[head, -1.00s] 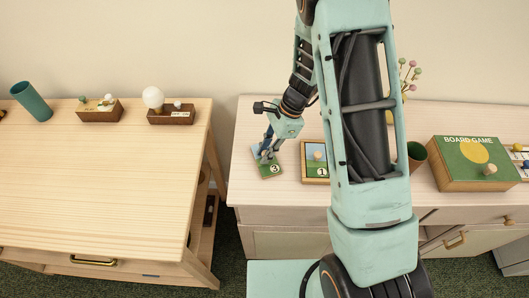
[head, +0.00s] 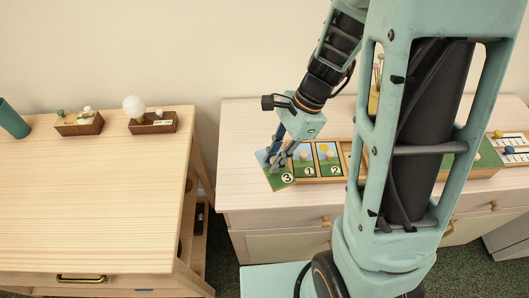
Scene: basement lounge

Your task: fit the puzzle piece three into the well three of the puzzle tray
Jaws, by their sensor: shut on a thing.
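Puzzle piece three (head: 275,184), green and blue with a white 3, is in my gripper (head: 277,161), which is shut on it. The piece is slightly tilted in the picture, at the left end of the puzzle tray (head: 322,181). I cannot tell whether it touches the tray or the tabletop. The wooden tray holds pieces one (head: 305,168) and two (head: 331,168), each with a knob. A bare wood-coloured well (head: 349,160) shows right of piece two, partly hidden behind my arm; its number is not readable.
The green board game box (head: 487,163) is mostly hidden behind my arm. A board with coloured knobs (head: 512,150) lies at far right. The cabinet top (head: 240,150) is clear left of the tray. A separate wooden table (head: 90,200) stands left, across a gap.

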